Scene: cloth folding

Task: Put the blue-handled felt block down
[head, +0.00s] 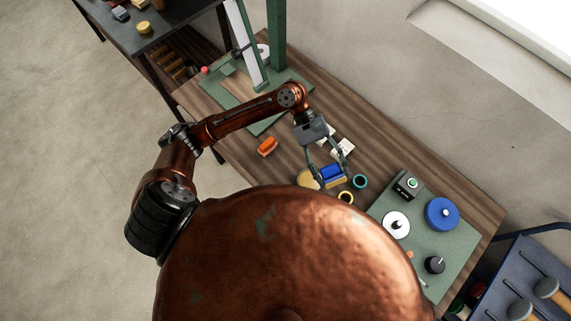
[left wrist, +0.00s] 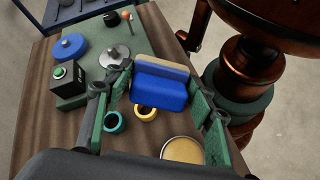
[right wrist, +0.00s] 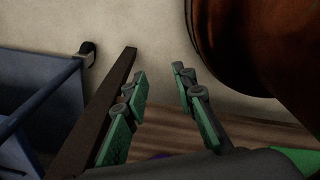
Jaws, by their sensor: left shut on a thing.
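The blue-handled felt block (head: 331,172) is between the fingers of my left gripper (head: 333,170), over the wooden table. In the left wrist view the block shows its blue handle (left wrist: 160,93) and pale tan felt (left wrist: 163,66). My left gripper (left wrist: 160,84) is shut on it, one finger at each end. I cannot tell whether the block's felt touches the table. My right gripper (right wrist: 159,76) is open and empty in the right wrist view. It is hidden in the head view.
A yellow round tin (head: 307,180), a teal ring (head: 360,182) and a yellow ring (head: 346,197) lie close to the block. White pieces (head: 343,148) and an orange block (head: 267,147) lie farther back. A green board (head: 429,246) at right carries discs and a button box (head: 407,186).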

